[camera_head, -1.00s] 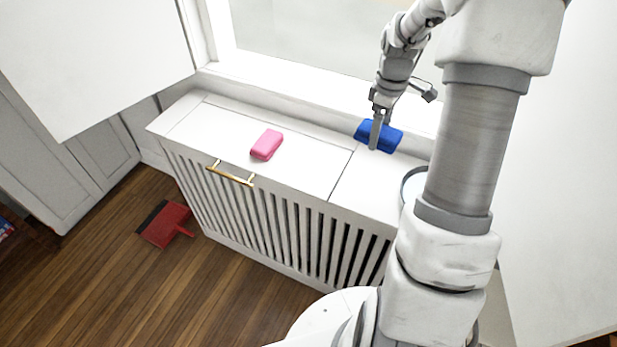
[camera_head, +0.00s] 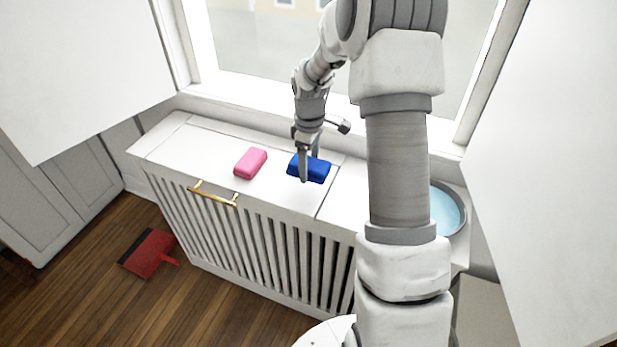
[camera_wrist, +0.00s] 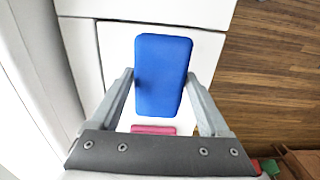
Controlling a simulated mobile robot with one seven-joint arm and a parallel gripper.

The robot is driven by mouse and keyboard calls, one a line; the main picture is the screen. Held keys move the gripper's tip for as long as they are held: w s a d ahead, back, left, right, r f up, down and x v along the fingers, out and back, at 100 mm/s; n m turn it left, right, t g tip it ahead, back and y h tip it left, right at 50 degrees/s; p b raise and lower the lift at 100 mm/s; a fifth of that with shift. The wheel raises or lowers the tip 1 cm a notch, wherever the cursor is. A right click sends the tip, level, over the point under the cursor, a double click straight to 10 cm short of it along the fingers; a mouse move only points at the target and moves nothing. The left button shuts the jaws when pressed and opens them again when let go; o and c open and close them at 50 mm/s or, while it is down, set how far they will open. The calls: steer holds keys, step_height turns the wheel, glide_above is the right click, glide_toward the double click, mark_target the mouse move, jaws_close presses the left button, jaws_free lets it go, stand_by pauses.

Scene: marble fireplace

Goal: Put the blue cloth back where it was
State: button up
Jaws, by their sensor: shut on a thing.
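The blue cloth (camera_head: 319,170) is a thick, rounded block above or on the white cabinet top, just left of the seam between its panels. I cannot tell whether it touches the surface. My gripper (camera_head: 308,168) is shut on it, with one finger on each side. The wrist view shows the blue cloth (camera_wrist: 163,62) between the two fingers of my gripper (camera_wrist: 161,76). A pink block (camera_head: 250,163) lies a short way to its left, and its edge shows in the wrist view (camera_wrist: 153,130).
The white slatted cabinet (camera_head: 165,143) stands under the window. A round container with light blue contents (camera_head: 445,208) is at its right end. A brass handle (camera_head: 212,195) is on its front edge. A red dustpan (camera_head: 150,252) lies on the wooden floor. The cabinet top's left end is clear.

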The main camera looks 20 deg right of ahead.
mark_target(309, 184)
steer(key=shift+f+b, duration=0.55)
steer(key=shift+f, duration=1.5)
steer(key=shift+f, duration=0.1)
